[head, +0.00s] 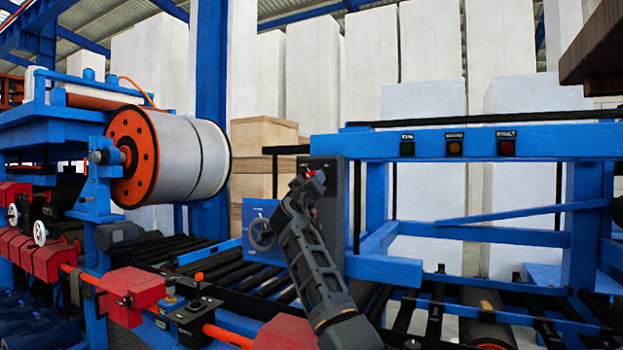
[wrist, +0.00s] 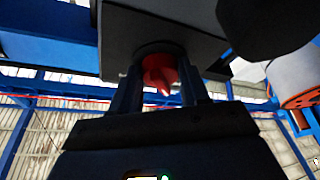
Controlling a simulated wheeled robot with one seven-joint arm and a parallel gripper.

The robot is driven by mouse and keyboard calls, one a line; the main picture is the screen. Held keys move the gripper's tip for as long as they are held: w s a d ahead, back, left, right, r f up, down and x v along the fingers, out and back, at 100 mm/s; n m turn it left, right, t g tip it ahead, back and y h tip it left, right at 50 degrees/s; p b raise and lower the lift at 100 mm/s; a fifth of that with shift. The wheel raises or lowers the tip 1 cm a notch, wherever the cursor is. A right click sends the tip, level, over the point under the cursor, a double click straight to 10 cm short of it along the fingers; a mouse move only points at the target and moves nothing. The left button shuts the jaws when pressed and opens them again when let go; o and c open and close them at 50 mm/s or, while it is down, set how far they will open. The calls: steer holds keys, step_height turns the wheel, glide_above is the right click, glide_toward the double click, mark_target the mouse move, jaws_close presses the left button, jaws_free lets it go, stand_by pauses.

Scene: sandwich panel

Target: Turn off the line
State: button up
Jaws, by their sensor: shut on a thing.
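A red switch knob (wrist: 160,72) sits on the face of a dark grey control box (wrist: 190,22) in the wrist view. My gripper (wrist: 161,84) has one finger on each side of the knob and is shut on it. In the head view my gripper (head: 307,190) reaches up to the grey box (head: 335,170). Only a small bit of red shows there at the fingertips, and most of the knob is hidden by my gripper. Which way the knob is turned is hard to tell.
A blue frame beam (head: 360,145) right of the box carries green (head: 407,148), amber (head: 455,147) and red (head: 506,147) buttons or lamps. A blue handwheel panel (head: 262,230) stands left of my arm. A large roll (head: 180,160) and roller conveyor (head: 215,265) lie further left.

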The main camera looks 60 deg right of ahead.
steer(key=shift+n+t, duration=0.3)
steer(key=shift+n, duration=0.3)
steer(key=o, duration=1)
steer(key=shift+o, duration=0.2)
steer(key=b+v, duration=0.1)
steer(key=v, duration=0.6)
steer(key=shift+s+a+b, duration=0.15)
steer(key=shift+a+b, duration=0.15)
steer(key=shift+a, duration=0.1)
